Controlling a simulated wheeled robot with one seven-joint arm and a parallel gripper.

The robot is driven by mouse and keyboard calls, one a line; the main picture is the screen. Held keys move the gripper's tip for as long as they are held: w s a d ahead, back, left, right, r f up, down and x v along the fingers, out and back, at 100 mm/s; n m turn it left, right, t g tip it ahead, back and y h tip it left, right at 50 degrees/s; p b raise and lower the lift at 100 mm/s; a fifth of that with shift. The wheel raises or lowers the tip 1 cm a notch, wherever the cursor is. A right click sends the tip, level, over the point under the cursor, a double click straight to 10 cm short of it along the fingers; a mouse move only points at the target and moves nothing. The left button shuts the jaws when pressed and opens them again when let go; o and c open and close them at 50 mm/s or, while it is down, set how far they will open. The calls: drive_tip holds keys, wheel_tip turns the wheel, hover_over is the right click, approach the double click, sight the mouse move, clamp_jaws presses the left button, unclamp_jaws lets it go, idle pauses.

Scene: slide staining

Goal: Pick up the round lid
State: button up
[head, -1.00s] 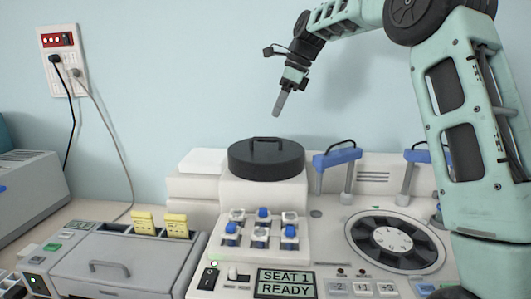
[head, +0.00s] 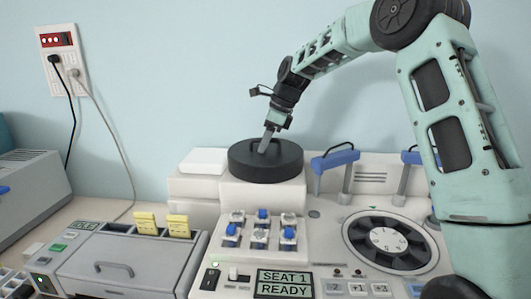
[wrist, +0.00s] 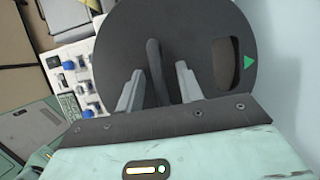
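The round lid (head: 250,165) is a dark grey disc with a bar handle on top. It rests on the raised white block at the back of the machine. My gripper (head: 267,144) has come down over it, with its fingers at the handle. In the wrist view the lid (wrist: 200,30) fills much of the picture, and my gripper (wrist: 158,80) is open with one finger on each side of the handle (wrist: 155,70). There are gaps between handle and fingers. The lid also shows an oval opening and a green triangle.
A rotor dial (head: 389,243) and blue-handled frames (head: 335,159) are on the machine right of the lid. Several blue-and-white pieces (head: 262,237) sit in front of it. A grey box with yellow tabs (head: 125,260) is at left. The wall is close behind.

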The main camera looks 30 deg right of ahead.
drive_tip(key=shift+c, duration=0.4)
clamp_jaws()
